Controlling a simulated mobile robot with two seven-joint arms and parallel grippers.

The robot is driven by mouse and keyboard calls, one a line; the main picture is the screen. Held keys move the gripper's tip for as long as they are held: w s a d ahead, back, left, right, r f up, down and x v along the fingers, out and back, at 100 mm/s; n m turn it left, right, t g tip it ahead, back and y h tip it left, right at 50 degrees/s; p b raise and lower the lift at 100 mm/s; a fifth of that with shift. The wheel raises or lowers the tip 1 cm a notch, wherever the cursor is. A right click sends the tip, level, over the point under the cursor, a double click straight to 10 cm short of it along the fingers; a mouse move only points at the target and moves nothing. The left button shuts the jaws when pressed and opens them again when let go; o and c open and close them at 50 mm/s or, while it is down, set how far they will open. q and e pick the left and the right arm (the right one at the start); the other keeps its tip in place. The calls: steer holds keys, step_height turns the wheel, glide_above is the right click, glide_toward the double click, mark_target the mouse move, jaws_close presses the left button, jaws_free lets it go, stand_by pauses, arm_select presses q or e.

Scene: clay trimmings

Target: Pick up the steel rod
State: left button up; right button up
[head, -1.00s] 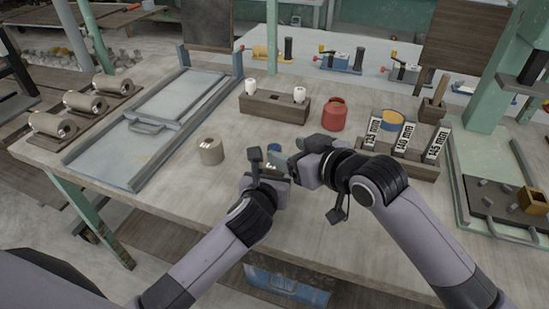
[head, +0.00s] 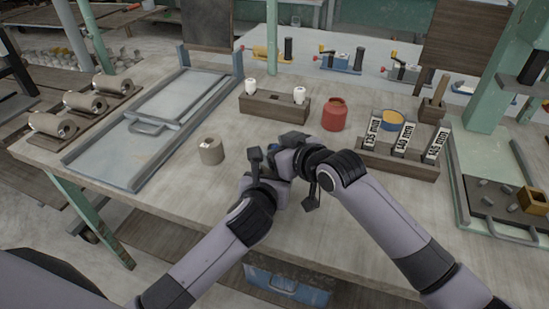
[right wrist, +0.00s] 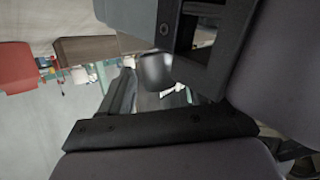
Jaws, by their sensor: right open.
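I cannot make out a steel rod for certain in either view. My right gripper (head: 283,158) is open and has come in close against my left gripper (head: 262,168), above the middle front of the table. The two overlap in the head view, so whatever lies between or behind them is hidden. I cannot see whether the left jaws are open or hold something. In the right wrist view, dark gripper parts fill the right and middle, with a small bright piece (right wrist: 172,90) among them that I cannot identify.
A clay-coloured cylinder (head: 211,150) stands left of the grippers. Behind are a wooden block (head: 273,107) with white pieces and a red pot (head: 334,114). A rack with mm-labelled gauges (head: 403,139) stands to the right. A metal tray (head: 113,157) lies left. The front table is clear.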

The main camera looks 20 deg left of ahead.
jaws_close()
steer(key=shift+r, duration=0.1)
step_height(320, 180, up, 10)
stand_by(0.6)
arm_select(q)
steer(key=o, duration=1.3)
